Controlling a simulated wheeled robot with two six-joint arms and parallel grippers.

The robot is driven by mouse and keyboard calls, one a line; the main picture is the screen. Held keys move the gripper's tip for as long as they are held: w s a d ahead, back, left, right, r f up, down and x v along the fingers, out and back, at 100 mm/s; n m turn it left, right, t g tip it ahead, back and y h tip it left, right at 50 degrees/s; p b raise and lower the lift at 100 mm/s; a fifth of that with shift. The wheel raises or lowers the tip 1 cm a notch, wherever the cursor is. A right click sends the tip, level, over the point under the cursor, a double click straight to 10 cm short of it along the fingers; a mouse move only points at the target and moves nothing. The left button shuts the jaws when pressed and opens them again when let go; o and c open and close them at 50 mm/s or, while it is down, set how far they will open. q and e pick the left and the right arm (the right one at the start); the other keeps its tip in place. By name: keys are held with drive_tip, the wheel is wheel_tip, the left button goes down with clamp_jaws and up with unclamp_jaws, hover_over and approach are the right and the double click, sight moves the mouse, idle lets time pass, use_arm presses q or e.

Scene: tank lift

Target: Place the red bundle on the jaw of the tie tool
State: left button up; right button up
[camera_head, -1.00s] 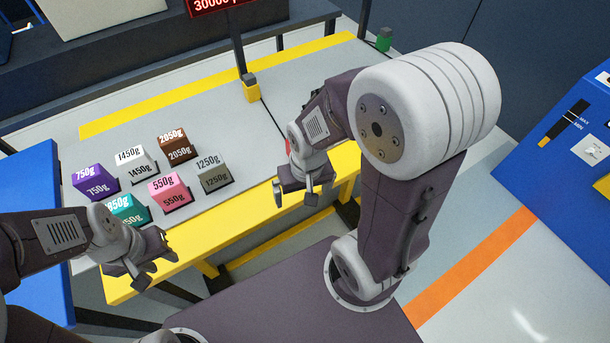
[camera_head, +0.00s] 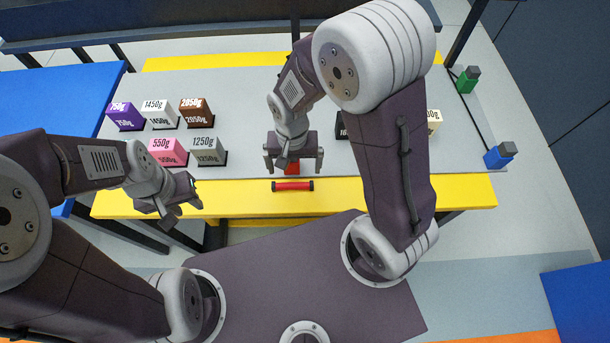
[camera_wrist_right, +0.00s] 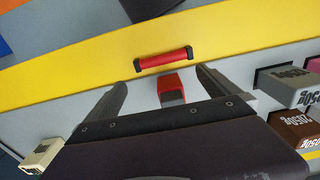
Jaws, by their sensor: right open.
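I see no thing that I can be sure is the red bundle, and no tie tool shows. A red bar with black ends (camera_head: 293,186) lies along the table's yellow front edge; it also shows in the right wrist view (camera_wrist_right: 163,60). A small red block (camera_head: 292,168) stands just behind it, partly hidden by my right gripper (camera_head: 293,167). That gripper is open and empty. In the right wrist view the red block (camera_wrist_right: 171,88) shows between its fingers, apart from both. My left gripper (camera_head: 183,213) looks open and empty near the table's front left.
On the grey table with yellow edges (camera_head: 420,193) stand several labelled weights, including purple (camera_head: 125,115), brown (camera_head: 196,113) and pink (camera_head: 168,151) ones. Others are partly hidden behind my right arm. Blue (camera_head: 499,155) and green (camera_head: 467,79) posts stand at the right. A blue table (camera_head: 60,95) is at left.

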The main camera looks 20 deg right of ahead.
sight(292, 184)
drive_tip(key=shift+s+a, duration=0.1)
drive_tip(key=shift+a, duration=0.8)
drive_tip(key=f, duration=0.3)
drive_tip(key=shift+d+f, duration=0.25)
drive_tip(key=shift+d, duration=0.05)
drive_tip(key=shift+d+f, duration=0.1)
drive_tip(key=shift+f, duration=0.05)
wheel_tip(292, 184, down, 4)
drive_tip(key=shift+s+f+b, duration=0.15)
drive_tip(key=shift+f+b, duration=0.1)
drive_tip(key=shift+b, duration=0.25)
drive_tip(key=shift+f, duration=0.35)
drive_tip(key=c, duration=1.3)
drive_tip(key=shift+o, duration=0.2)
drive_tip(key=shift+r, duration=0.15)
